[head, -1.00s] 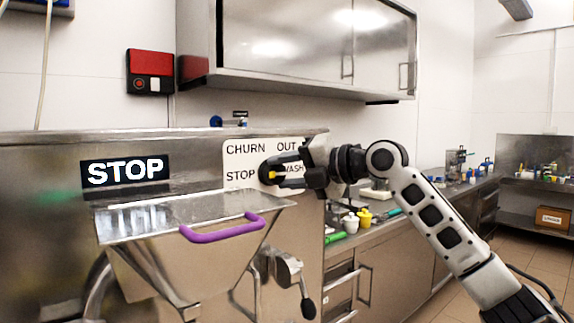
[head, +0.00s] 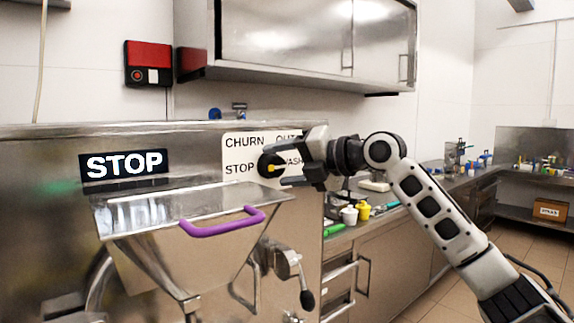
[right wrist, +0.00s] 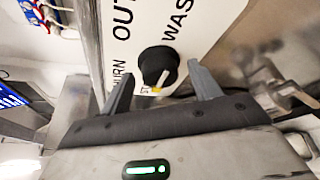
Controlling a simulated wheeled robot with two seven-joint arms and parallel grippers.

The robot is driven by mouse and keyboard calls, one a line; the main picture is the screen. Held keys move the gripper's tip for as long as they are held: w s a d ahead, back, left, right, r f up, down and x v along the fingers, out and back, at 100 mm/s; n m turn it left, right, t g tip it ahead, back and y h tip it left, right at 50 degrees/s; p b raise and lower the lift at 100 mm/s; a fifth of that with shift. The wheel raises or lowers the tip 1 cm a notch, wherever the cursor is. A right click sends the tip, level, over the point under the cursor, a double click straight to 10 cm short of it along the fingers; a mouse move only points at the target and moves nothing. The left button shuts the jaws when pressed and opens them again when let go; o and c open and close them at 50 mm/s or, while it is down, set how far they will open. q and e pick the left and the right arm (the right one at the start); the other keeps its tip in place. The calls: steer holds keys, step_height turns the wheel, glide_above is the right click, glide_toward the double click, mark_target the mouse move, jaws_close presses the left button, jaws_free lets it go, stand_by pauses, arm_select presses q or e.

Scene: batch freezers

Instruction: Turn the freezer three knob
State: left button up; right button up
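The round black knob (head: 269,165) sits on a white panel (head: 238,150) lettered CHURN, OUT, STOP and WASH, partly covered by my gripper in the head view. In the right wrist view the knob (right wrist: 158,66) shows a pale pointer bar with a yellow end, the yellow end towards the letters ST. My right gripper (head: 284,167) is open at the knob. In the right wrist view its two fingers (right wrist: 162,82) stand apart, with the knob just beyond and between the tips. No contact shows. My left gripper is out of view.
A steel hopper (head: 150,211) with a purple handle (head: 222,222) stands left below the panel. A STOP display (head: 124,165) is lit at left. A black-handled lever (head: 298,281) hangs below. A counter (head: 372,231) with tubs runs behind my arm.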

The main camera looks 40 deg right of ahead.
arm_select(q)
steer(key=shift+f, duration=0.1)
arm_select(e)
steer(key=shift+s+d, duration=0.1)
steer(key=shift+s+d, duration=0.15)
steer(key=shift+s, duration=0.15)
arm_select(q)
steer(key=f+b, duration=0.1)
steer(key=b, duration=0.2)
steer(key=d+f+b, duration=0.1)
steer(key=b, duration=0.3)
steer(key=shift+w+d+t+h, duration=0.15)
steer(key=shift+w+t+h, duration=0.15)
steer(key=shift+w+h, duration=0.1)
arm_select(e)
steer(key=v, duration=1.5)
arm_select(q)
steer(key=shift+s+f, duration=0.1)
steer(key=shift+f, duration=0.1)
arm_select(e)
steer(key=shift+r, duration=0.1)
